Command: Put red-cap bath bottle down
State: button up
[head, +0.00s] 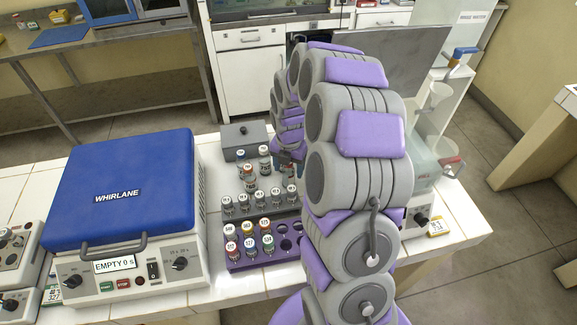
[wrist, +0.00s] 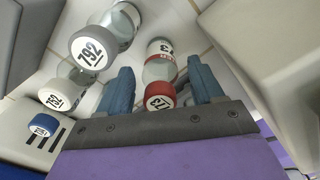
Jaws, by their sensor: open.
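The red-cap bath bottle (wrist: 160,95) is in the wrist view, a clear vial with a red cap and a red band on its label. My gripper (wrist: 160,72) is open, with one blue finger on each side of this bottle. I see gaps beside the cap; whether a finger touches the glass lower down I cannot tell. In the head view, a bottle with red on it (head: 249,178) stands among the vials behind the grey-cap row.
The head view shows a purple rack (head: 240,265) of vials, a grey lidded box (head: 243,140) and a blue-lidded Whirlane machine (head: 120,200).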

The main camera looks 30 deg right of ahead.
jog(key=shift+r, duration=0.1)
notch_tip(320, 180, up, 12)
jog(key=p, duration=0.3)
jog(key=shift+s+a+r, duration=0.15)
jog(key=s+a+r+m, duration=0.4)
jog(key=s+a+m, duration=0.15)
jog(key=s, duration=0.25)
jog(key=s+a+r+m, duration=0.3)
jog(key=s+a+m, duration=0.2)
jog(key=s+m, duration=0.2)
jog(key=s+a+m+g, duration=0.1)
jog(key=s+m, duration=0.5)
jog(key=s, duration=0.2)
jog(key=s+a+m, duration=0.2)
jog(key=s+m, duration=0.5)
jog(key=s, duration=0.2)
jog(key=shift+a+g, duration=0.3)
jog(key=shift+g, duration=0.1)
jog(key=shift+r+m, duration=0.1)
jog(key=shift+m, duration=0.15)
